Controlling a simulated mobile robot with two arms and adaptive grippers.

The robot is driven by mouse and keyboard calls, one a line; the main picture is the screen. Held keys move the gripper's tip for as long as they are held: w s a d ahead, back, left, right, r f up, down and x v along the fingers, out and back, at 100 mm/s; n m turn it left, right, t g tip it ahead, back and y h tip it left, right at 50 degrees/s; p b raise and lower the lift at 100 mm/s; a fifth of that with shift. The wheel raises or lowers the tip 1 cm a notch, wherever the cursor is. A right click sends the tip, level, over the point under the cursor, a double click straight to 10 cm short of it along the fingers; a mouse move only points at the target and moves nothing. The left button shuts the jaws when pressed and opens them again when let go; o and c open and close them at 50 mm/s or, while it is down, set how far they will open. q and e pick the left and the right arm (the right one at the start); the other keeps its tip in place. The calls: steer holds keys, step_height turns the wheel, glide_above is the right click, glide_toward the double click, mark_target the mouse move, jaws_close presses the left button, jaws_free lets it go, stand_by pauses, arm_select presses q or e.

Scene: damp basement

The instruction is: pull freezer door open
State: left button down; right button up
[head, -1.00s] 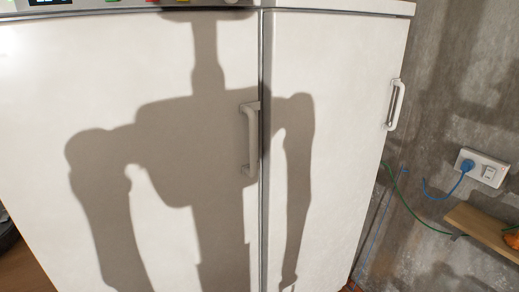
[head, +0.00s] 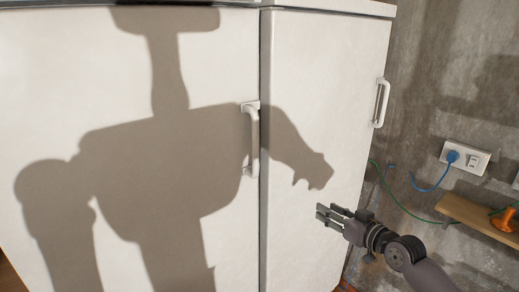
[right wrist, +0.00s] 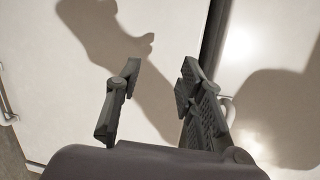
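The white freezer has two doors side by side, parted by a vertical seam. The left door (head: 60,90) has a white bar handle (head: 254,142) beside the seam. The narrower right door (head: 325,80) has a white bar handle (head: 382,103) near its right edge. Both doors look shut. My right gripper (head: 325,213) is in front of the lower right door, below and between the two handles, touching neither. In the right wrist view its fingers (right wrist: 158,78) are apart and empty; one handle (right wrist: 229,110) is partly hidden behind a finger. My left gripper is not in view.
A concrete wall (head: 440,90) stands at the right with a socket (head: 466,158) and a blue plug. Blue and green cables hang beside the freezer. A wooden shelf (head: 465,214) with an orange object (head: 504,220) juts out at the lower right. My shadow covers much of the doors.

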steer(key=s+a+r+n+y, duration=0.2)
steer(key=a+r, duration=0.1)
steer(key=r, duration=0.6)
steer(key=n+g+y, duration=0.2)
steer(key=n+y, duration=0.1)
steer(key=y, duration=0.1)
glide_toward(258, 147)
steer(key=p+x, duration=0.5)
steer(key=x, duration=0.6)
jaws_close()
